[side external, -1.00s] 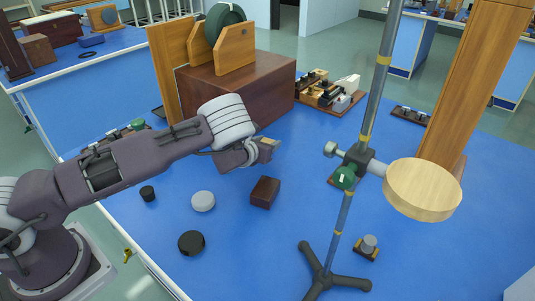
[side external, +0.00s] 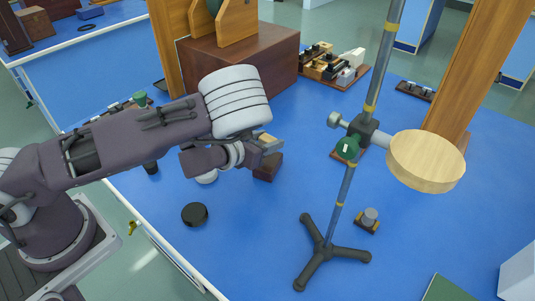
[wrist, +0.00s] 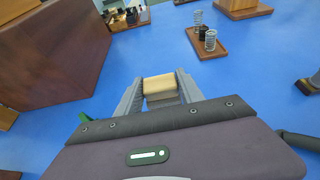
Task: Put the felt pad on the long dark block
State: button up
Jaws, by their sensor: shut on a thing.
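My gripper (side external: 267,145) is shut on a small tan, flat-topped piece (wrist: 159,83), which I take to be the felt pad. In the wrist view it sits between both fingers, with a greyer face below its tan top. It also shows as a tan patch in the side view (side external: 265,138). The frames do not clearly show whether the pad touches the block.
A stand's upright (side external: 344,195) with a round wooden disc (side external: 427,160) rises to the right. A large brown box (side external: 240,60) stands behind. Bare blue bench lies between block and stand.

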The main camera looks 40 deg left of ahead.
aim_at(267, 161)
notch_tip(267, 161, down, 4)
jog(key=shift+f, duration=0.25)
jog(key=shift+f, duration=0.15)
jog(key=o, duration=1.3)
jog(key=shift+o, duration=0.2)
